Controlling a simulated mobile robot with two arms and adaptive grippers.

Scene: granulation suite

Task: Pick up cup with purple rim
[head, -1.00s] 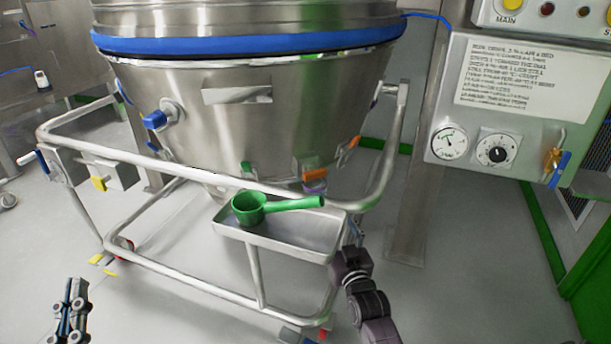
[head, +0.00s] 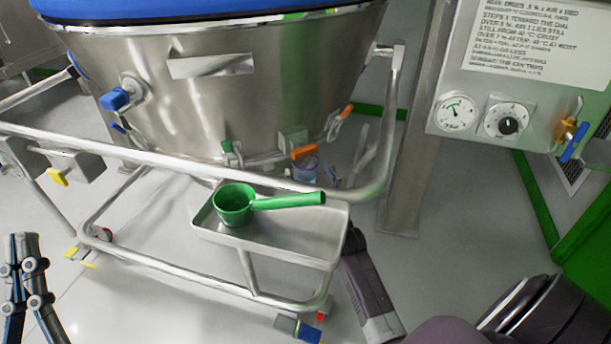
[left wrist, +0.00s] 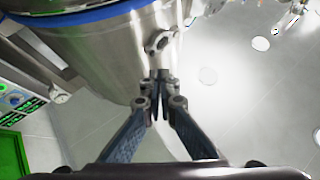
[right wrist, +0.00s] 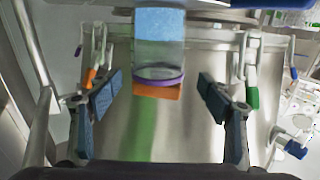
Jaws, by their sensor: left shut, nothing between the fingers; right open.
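The cup with a purple rim (right wrist: 160,55) is clear, with light blue at one end. In the right wrist view it lies between the lines of my right gripper's fingers, apart from both. My right gripper (right wrist: 158,88) is open and empty, facing it. In the head view the cup (head: 306,170) is small, by the bowl's lower side behind the rail, below an orange handle. There my right arm reaches behind the tray, and its fingers are hard to make out. My left gripper (head: 25,240) is shut and empty at the far left; it also shows in the left wrist view (left wrist: 160,85).
A steel bowl (head: 220,100) stands in a tubular frame with a rail (head: 150,160). A tray (head: 290,240) on the frame holds a green scoop (head: 235,203). A control panel (head: 470,80) is at the right.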

